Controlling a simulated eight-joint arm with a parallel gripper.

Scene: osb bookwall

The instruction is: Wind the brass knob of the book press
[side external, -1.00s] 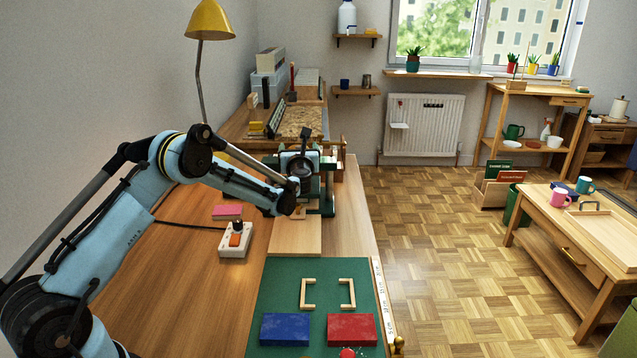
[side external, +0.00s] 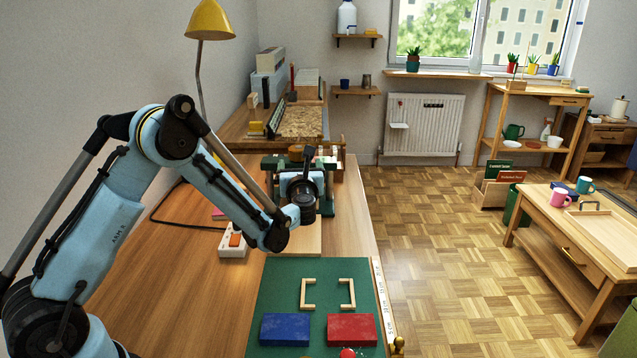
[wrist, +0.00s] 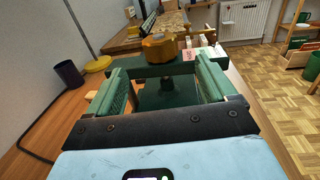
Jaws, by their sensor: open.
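The book press (side external: 328,197) is dark green and stands past my arm in the side view, mostly hidden behind my gripper. Its amber-coloured brass knob (side external: 296,152) shows just above my gripper in that view. In the wrist view the knob (wrist: 160,46) sits on top of the press (wrist: 150,71), straight ahead. My gripper (wrist: 160,68) is open, with its two green fingers spread wide and pointing toward the press. The knob appears above and beyond the gap between the fingers, and nothing is held. Whether either finger touches the press cannot be told.
A dark cup (wrist: 69,73) and a yellow lamp base (wrist: 98,63) stand left of the press. A white socket box (side external: 232,245) lies beside my wrist. A green mat (side external: 325,280) with blue and red blocks lies nearer. Bare table lies to the left.

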